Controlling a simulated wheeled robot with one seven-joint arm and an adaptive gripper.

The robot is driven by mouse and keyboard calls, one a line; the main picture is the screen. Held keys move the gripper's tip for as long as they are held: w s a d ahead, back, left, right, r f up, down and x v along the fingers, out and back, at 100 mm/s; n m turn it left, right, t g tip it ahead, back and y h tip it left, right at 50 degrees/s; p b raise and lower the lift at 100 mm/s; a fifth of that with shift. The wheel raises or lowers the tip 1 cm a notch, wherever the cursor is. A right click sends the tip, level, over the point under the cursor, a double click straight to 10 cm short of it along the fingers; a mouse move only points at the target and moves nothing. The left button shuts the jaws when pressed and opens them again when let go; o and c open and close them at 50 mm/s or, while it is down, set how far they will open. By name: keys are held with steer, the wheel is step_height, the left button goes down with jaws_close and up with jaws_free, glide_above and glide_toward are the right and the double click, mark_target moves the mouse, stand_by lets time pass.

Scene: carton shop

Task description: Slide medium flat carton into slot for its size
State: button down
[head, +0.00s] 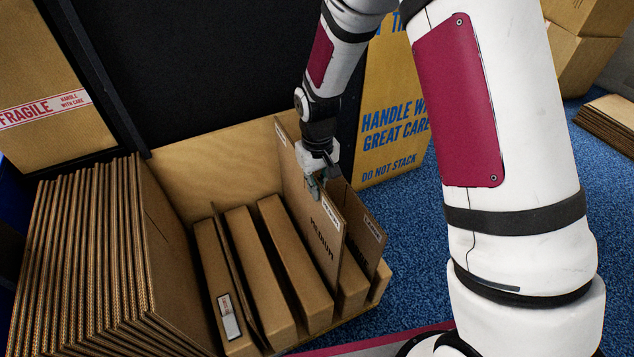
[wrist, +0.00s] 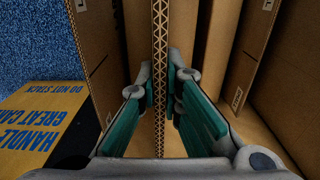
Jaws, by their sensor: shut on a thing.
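The medium flat carton (head: 312,222) is a brown sheet marked MEDIUM, standing upright on edge at the right part of the wooden slotted rack (head: 203,177). My gripper (head: 316,183) is shut on its top edge. In the wrist view the carton's corrugated edge (wrist: 159,45) runs between the green finger pads of my gripper (wrist: 160,95). The carton's lower edge is hidden behind the rack's thick dividers (head: 292,262), so I cannot tell how deep it sits. Another flat carton (head: 366,232) with a white label stands just to its right, apart from it at the front.
A row of upright cardboard sheets (head: 95,255) stands left of the rack. A thin sheet (head: 233,268) stands in a left slot. A yellow HANDLE WITH GREAT CARE board (head: 388,125) is behind. Blue carpet (head: 418,250) is open to the right.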

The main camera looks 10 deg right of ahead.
mark_target(317, 228)
steer(key=shift+f+b, duration=6.25)
steer(key=shift+f, duration=3.1)
steer(key=c, duration=1.7)
jaws_free()
